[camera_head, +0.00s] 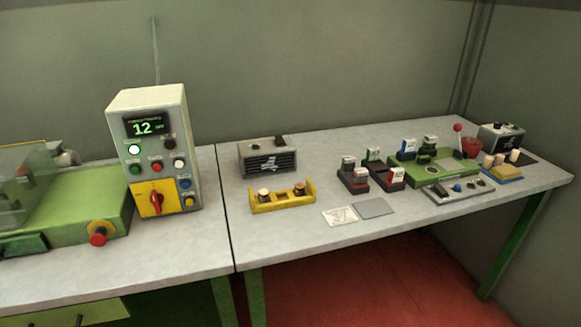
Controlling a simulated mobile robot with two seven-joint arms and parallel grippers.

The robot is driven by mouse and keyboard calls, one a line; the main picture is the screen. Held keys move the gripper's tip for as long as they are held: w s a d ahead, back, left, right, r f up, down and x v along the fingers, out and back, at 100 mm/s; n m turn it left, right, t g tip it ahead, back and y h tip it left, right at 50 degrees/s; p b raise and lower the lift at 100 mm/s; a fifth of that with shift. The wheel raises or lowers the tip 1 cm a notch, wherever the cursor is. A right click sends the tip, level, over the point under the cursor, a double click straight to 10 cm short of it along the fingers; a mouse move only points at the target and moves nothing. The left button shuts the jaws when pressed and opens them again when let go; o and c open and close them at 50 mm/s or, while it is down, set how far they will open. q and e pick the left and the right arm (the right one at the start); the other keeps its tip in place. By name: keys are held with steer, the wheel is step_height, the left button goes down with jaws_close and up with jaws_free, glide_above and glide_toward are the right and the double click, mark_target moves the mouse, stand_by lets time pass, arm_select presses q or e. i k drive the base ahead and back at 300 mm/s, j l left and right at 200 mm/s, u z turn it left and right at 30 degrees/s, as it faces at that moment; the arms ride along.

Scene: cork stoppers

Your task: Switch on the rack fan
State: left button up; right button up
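A dark grey box with a slatted front grille (267,161) stands at the back left of the right-hand table and looks like the rack fan. A small dark switch (281,140) sits on its top right, and a small round knob shows left of it. The switch's position is too small to tell. A yellow rack (284,205) with two cork-coloured stoppers stands in front of the box. Neither of my grippers is in view.
A control cabinet (155,150) with a lit "12" display, buttons and a red rotary switch stands left of the table seam. Dark trays (352,182), a green fixture (435,168), a button panel (458,190) and another grey box (501,138) stand right. Flat cards lie in front.

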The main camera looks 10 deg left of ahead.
mark_target(280, 140)
steer(key=i+l+u, duration=0.1)
steer(key=l, duration=0.25)
steer(key=i+l, duration=0.25)
steer(key=i+l+u, duration=0.15)
steer(key=l, duration=0.3)
steer(key=i+l+u, duration=0.1)
steer(key=l, duration=0.25)
steer(key=i+l, duration=0.25)
steer(key=l, duration=0.15)
steer(key=i+l+u, duration=0.15)
steer(key=l, duration=0.2)
